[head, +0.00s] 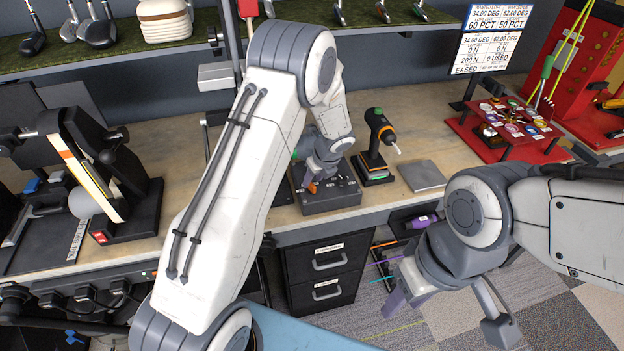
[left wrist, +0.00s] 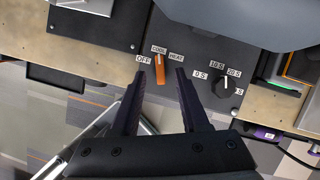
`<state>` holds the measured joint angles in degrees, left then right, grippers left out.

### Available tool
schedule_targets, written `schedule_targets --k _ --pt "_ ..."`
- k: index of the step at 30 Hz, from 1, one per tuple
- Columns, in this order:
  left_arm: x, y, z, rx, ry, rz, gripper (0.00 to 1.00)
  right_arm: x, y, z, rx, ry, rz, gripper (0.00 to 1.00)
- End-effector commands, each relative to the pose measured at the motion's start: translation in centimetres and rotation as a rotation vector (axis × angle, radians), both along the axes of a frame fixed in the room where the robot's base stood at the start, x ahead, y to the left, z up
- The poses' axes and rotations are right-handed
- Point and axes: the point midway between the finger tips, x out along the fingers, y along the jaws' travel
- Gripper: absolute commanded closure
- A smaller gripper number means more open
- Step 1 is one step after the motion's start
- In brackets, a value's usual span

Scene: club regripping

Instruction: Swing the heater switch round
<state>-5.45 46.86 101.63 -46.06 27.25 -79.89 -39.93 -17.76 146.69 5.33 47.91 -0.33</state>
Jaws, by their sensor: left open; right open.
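The orange heater switch (left wrist: 160,71) sits on a dark control box (head: 335,198). Its white-marked end points up to the middle label, between OFF on the left and HEAT on the right; the middle word is small, seemingly COOL. In the head view the switch (head: 313,187) is partly covered by my left gripper (head: 318,177). In the left wrist view, the open fingers of my left gripper (left wrist: 160,76) stand on both sides of the switch, with a gap on each side. My right gripper (head: 450,314) is open and empty in front of the bench, above the floor.
A black dial (left wrist: 222,86) with seconds labels is right of the switch.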

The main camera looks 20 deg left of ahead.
Motion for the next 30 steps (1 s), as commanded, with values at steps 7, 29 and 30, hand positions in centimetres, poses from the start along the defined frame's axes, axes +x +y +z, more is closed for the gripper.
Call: schedule_targets --k 7,29,30 --pt "0.6 0.8 -2.3 -0.001 -0.001 0.001 0.55 0.0 0.0 0.5 0.000 0.000 0.001 0.55" --pt "0.6 0.8 -2.5 -0.001 -0.001 0.011 1.00 0.0 0.0 0.5 0.000 0.000 0.001 0.55" --pt "0.6 0.8 -2.5 -0.001 -0.001 0.018 1.00 0.0 0.0 0.5 0.000 0.000 0.001 0.55"
